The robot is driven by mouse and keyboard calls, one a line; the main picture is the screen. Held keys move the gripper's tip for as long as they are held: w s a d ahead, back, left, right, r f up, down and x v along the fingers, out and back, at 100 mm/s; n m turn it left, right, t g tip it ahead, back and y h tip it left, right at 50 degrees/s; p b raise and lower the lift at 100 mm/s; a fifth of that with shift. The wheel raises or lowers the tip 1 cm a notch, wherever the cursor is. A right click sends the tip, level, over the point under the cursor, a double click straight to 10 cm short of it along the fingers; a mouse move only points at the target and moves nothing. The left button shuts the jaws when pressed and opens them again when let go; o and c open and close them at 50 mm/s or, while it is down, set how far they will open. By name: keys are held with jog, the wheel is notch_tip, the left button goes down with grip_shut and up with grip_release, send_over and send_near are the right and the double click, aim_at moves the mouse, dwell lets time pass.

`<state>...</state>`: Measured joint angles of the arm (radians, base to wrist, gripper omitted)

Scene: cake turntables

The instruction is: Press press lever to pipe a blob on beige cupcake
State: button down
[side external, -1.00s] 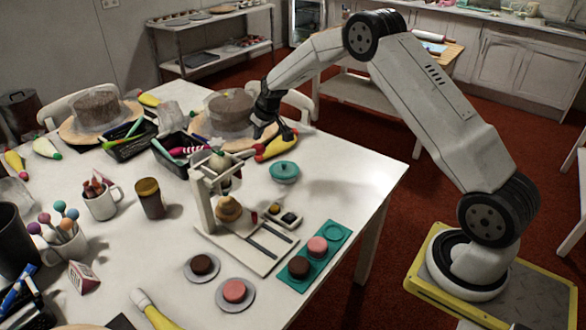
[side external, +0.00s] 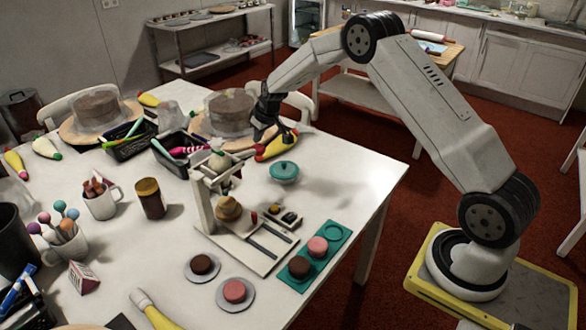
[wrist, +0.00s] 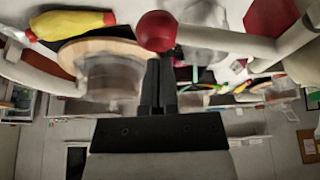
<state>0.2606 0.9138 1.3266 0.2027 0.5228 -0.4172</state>
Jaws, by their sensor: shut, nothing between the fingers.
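The white press frame (side external: 203,205) stands on a board near the middle of the table. The beige cupcake (side external: 228,209) sits inside the frame, below the piping bag (side external: 220,162). My gripper (side external: 262,132) is behind the frame, above the table; its dark fingers are shut and empty. In the wrist view, the lever's red ball knob (wrist: 157,31) is at the top centre on a pale rod (wrist: 215,40). The shut fingertips (wrist: 153,64) appear just beside the knob; I cannot tell whether they touch it.
A teal tray (side external: 341,235) holds brown and pink cupcakes, right of the press. Two grey plates with cupcakes (side external: 203,264) (side external: 234,291) lie in front. A teal lidded pot (side external: 284,172), yellow piping bag (side external: 276,147) and cake turntable (side external: 228,115) are near my gripper.

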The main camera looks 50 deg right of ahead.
jog(key=shift+f, duration=0.6)
